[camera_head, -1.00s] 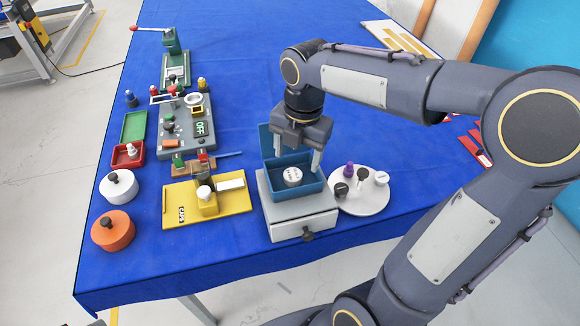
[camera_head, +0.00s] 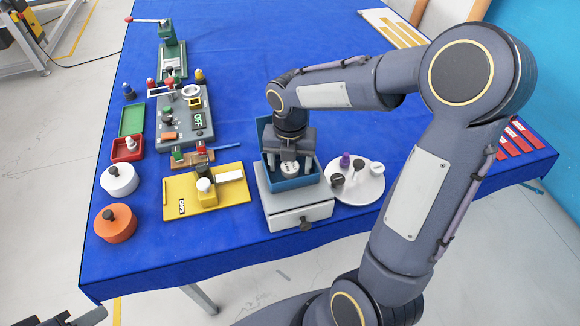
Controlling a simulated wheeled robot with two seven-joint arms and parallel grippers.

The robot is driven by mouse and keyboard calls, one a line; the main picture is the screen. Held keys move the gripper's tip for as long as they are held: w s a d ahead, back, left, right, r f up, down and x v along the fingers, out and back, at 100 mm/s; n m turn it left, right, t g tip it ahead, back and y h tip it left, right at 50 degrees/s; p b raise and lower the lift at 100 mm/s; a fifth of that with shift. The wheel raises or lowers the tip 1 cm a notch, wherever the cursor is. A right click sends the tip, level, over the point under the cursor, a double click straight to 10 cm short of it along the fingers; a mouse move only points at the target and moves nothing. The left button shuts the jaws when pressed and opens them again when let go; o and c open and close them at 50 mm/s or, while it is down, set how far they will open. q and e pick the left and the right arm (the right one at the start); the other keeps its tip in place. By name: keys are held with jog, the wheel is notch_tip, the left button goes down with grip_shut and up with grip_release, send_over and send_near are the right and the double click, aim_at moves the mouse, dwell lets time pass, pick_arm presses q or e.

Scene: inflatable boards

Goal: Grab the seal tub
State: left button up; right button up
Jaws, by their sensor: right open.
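A small white round tub (camera_head: 289,168) with dark lettering, too small to read, sits inside the open blue box (camera_head: 297,184) on top of a grey drawer unit (camera_head: 300,213). My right gripper (camera_head: 289,171) points down into the blue box. Its jaws are open, with one finger on each side of the white tub. I cannot tell whether the fingers touch it. Part of my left gripper (camera_head: 78,318) shows at the bottom left corner, cut off by the frame edge.
A white round tray (camera_head: 362,194) with several knobbed pieces stands right of the drawer unit. A yellow board (camera_head: 237,194) lies to its left. White (camera_head: 120,181) and orange (camera_head: 114,224) lidded pots stand at the left. The blue cloth behind the box is mostly clear.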

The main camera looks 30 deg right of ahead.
jog(key=c, duration=1.1)
jog(key=shift+o, duration=0.2)
jog(key=shift+r, duration=0.15)
